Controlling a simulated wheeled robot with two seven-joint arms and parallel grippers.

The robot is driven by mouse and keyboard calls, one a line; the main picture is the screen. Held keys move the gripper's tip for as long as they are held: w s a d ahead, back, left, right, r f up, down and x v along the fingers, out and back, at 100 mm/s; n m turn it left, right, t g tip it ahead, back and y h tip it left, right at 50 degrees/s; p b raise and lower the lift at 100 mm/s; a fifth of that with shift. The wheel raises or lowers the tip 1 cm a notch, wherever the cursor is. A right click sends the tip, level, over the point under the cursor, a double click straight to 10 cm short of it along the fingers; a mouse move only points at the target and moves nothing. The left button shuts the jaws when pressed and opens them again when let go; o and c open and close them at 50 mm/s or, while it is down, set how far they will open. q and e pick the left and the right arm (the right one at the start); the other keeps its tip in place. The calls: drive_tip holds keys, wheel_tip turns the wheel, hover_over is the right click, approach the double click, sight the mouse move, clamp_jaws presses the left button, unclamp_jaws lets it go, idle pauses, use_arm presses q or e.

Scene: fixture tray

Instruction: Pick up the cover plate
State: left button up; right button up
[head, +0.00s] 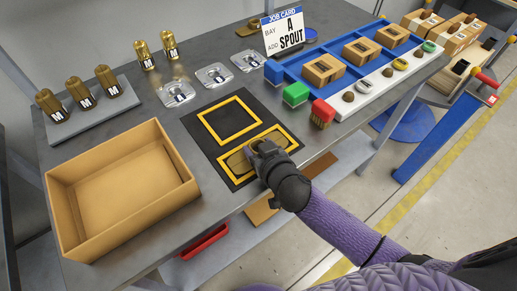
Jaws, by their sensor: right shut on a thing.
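A flat brown plate with a rounded end, which I take to be the cover plate (238,162), is in the nearer yellow-outlined frame of the black mat (214,156). My right gripper (259,150) is over its right part, shut on it. The fingers and the dark wrist hide that part of the plate. I cannot tell whether the plate is lifted off the mat. My left gripper is not in view.
An open cardboard box (120,188) stands left of the mat. A blue tray (330,50), coloured blocks and a job card (284,32) are to the right. The farther yellow frame is empty.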

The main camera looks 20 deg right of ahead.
clamp_jaws()
wheel_tip(320, 180, up, 10)
drive_tip(key=p, duration=0.5)
wheel_tip(320, 180, up, 8)
drive_tip(key=m+h+b, duration=0.1)
drive_tip(key=b, duration=0.1)
hover_over(263, 140)
drive_tip(key=s+d+r+b, duration=0.15)
drive_tip(key=s+r, duration=0.25)
drive_tip(key=r, duration=0.5)
drive_tip(key=shift+n+y, duration=0.5)
drive_tip(key=a+f, duration=0.1)
drive_tip(key=f, duration=0.7)
drive_tip(key=w+a+f, duration=0.1)
drive_tip(key=f, duration=0.8)
drive_tip(key=w+a+f+b, duration=0.1)
drive_tip(key=f, duration=0.8)
drive_tip(key=shift+w+f, duration=0.1)
drive_tip(key=shift+f, duration=0.2)
